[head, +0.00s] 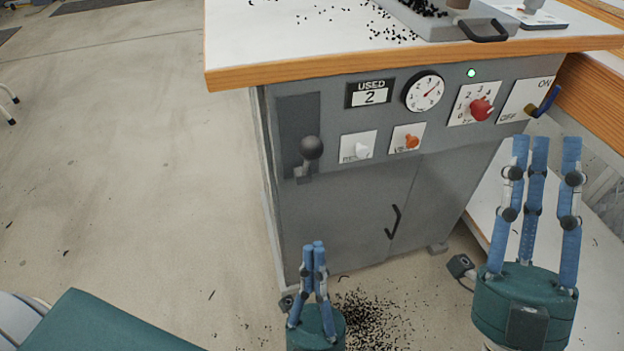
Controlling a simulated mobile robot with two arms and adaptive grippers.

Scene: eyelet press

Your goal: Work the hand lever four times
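The hand lever (312,148) has a dark round knob and stands out from a dark slotted plate (298,115) at the left of the grey cabinet front. A counter marked USED (370,97) reads 2. My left gripper (314,246) is below the lever, in front of the cabinet's foot, and apart from it. Its blue fingers point up with their tips together, and nothing shows between them. My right gripper (543,142) is at the right, below the ON/OFF switch in the picture. Its blue fingers point up, spread apart and empty.
The wood-edged tabletop (270,40) juts out above.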

